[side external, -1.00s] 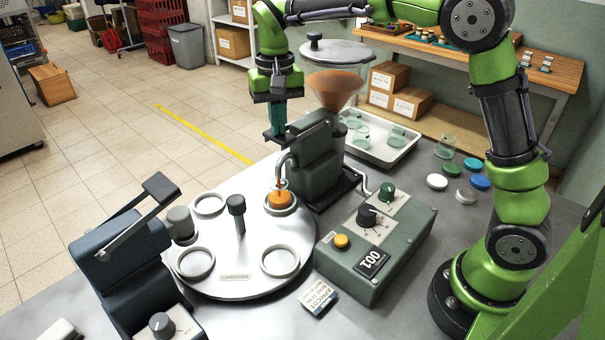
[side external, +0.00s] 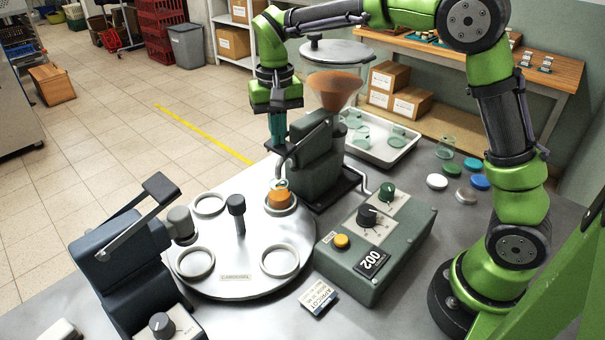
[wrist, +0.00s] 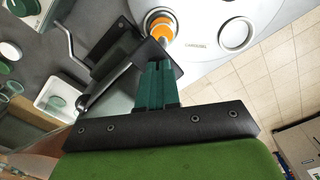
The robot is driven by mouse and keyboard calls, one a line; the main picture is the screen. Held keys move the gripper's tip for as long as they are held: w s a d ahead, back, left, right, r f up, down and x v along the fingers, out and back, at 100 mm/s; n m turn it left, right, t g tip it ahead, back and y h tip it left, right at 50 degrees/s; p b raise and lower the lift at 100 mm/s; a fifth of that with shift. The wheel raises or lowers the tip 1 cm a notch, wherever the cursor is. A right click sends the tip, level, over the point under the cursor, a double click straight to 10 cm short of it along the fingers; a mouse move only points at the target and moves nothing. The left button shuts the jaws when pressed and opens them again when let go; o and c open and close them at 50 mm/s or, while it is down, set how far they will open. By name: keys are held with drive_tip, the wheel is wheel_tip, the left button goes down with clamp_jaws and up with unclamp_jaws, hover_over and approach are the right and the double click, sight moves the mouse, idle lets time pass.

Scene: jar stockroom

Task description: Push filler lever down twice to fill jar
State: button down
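The jar (side external: 279,197) stands in a ring on the round carousel under the filler's spout, with orange filling in it. The filler (side external: 318,172) is a dark grey body below a clear hopper (side external: 335,92) of orange-brown product. Its lever (side external: 305,138) slopes along the body's upper left. My gripper (side external: 277,143) points down, with its teal fingertips close beside the lever's end; contact cannot be made out. In the wrist view my gripper's fingers (wrist: 158,82) are together with nothing between them, and the jar (wrist: 161,28) shows beyond them.
The carousel (side external: 240,283) has several empty rings and a central post. A green control box (side external: 370,240) with counter 002 stands at its right. A dark capping machine (side external: 130,262) is at the left. A white tray of glass jars (side external: 393,155) and loose lids lie behind.

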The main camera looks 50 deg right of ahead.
drive_tip(key=shift+a, duration=0.1)
drive_tip(key=shift+r, duration=3.2)
drive_tip(key=shift+r, duration=0.1)
drive_tip(key=shift+r, duration=2.35)
drive_tip(key=s+d+f+n+t+y, duration=0.1)
drive_tip(key=s+f+t, duration=0.2)
drive_tip(key=s, duration=0.7)
drive_tip(key=s+d+f+n+t+y, duration=0.1)
drive_tip(key=s+f+t, duration=0.2)
drive_tip(key=s, duration=0.8)
drive_tip(key=shift+s+d+f+t, duration=0.2)
drive_tip(key=shift+s+f+t, duration=0.05)
drive_tip(key=shift+t, duration=0.35)
